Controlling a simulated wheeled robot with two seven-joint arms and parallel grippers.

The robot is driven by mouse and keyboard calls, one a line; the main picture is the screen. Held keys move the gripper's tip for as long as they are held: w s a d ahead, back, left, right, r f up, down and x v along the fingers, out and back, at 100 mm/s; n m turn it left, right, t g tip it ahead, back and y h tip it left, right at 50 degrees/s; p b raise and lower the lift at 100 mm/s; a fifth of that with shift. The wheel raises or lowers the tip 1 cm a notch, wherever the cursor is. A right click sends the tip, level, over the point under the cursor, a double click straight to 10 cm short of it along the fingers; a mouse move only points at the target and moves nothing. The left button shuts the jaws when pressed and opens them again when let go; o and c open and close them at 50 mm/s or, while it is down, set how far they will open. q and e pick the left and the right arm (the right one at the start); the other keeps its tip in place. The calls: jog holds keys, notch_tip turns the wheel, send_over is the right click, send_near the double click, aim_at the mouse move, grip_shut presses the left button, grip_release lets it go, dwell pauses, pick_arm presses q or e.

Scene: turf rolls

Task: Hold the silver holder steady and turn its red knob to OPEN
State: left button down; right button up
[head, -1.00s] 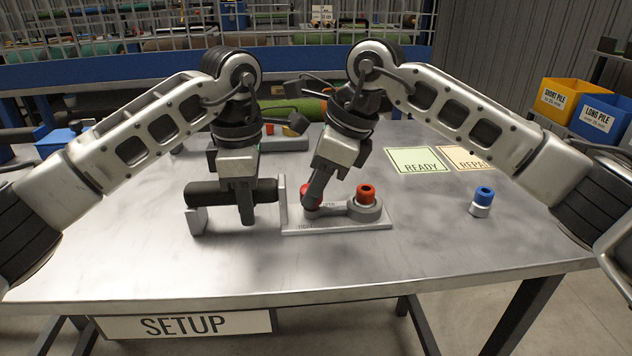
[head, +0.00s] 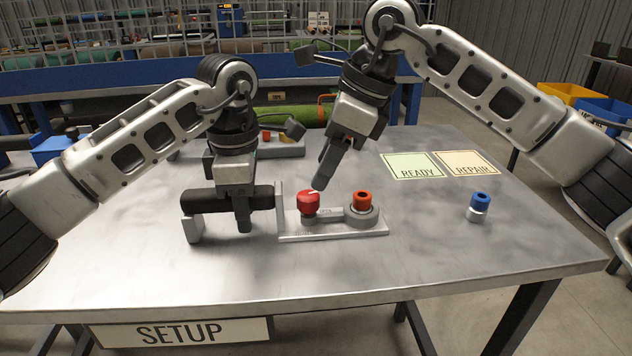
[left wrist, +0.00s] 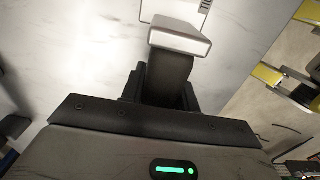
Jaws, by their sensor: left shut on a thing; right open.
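The silver holder (head: 350,233) lies flat on the metal table, with a dark bar (head: 262,198) running left from its upright plate. My left gripper (head: 243,226) is shut on the dark bar. The red knob (head: 308,202) stands on the holder's left part, and its white mark points up and to the right. Small lettering by the knob seems to read OPEN on its right and TIGHT in front, but it is hard to read. My right gripper (head: 321,184) is open and empty just above the knob, apart from it. In the left wrist view a silver block (left wrist: 180,38) shows beyond the dark bar.
A blue-topped silver piece (head: 479,205) stands further right. READY (head: 412,166) and REPAIR (head: 470,164) mats lie behind it. Another fixture (head: 285,149) stands at the back. The front table is clear.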

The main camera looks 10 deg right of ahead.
jog(key=v, duration=0.6)
jog(key=shift+r, duration=0.2)
jog(key=shift+d, duration=0.1)
pick_arm(q)
jog(key=c, duration=1)
grip_release()
jog(key=shift+o, duration=0.2)
